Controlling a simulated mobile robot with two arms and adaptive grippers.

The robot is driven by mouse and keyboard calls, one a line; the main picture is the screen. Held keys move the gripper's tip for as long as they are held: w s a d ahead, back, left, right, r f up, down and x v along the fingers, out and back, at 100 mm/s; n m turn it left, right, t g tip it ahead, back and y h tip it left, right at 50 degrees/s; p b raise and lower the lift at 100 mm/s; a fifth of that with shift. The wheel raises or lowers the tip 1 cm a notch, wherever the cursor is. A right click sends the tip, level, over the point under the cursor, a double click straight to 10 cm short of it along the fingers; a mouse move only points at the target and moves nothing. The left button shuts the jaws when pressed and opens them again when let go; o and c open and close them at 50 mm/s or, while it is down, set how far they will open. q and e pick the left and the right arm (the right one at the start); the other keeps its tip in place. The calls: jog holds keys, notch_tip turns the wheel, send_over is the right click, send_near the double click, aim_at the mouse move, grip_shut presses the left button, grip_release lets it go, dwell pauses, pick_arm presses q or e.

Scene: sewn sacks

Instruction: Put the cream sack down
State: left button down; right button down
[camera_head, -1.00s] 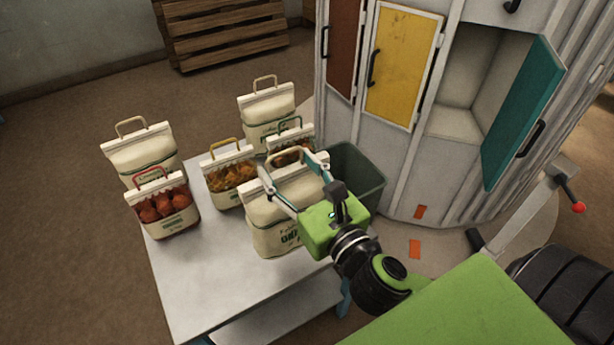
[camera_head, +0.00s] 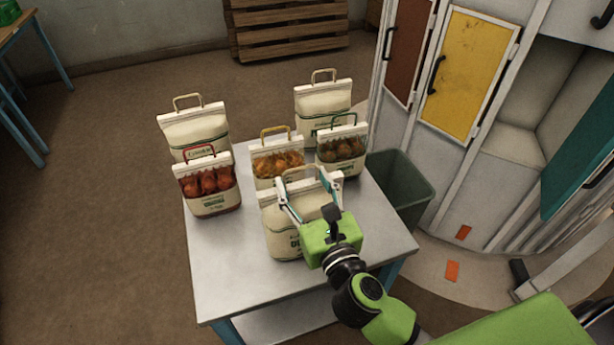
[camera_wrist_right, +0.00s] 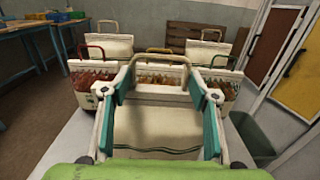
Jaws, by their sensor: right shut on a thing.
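The cream sack (camera_head: 284,232) stands upright at the front of the table (camera_head: 225,270). It has a tan top handle and green print. My right gripper (camera_head: 306,184) is shut on its top from the front right. In the right wrist view the cream sack (camera_wrist_right: 155,128) fills the space between the teal-edged fingers. Whether its base touches the table is hard to tell, as my gripper hides its right side. My left gripper is not in view.
Behind it stand a sack of orange contents (camera_head: 272,163), a green-handled sack (camera_head: 341,150), a red-handled sack (camera_head: 207,186) and two other cream sacks (camera_head: 193,130) (camera_head: 322,100). A dark green bin (camera_head: 402,190) is right of the table. The table's front left is bare.

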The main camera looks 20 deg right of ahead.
jog(key=shift+f, duration=0.1)
dwell(0.4)
jog(key=c, duration=0.8)
grip_release()
jog(key=shift+f, duration=0.4)
jog(key=shift+c, duration=0.2)
jog(key=shift+s+r, duration=0.1)
jog(key=shift+s, duration=0.05)
jog(key=shift+a, duration=0.1)
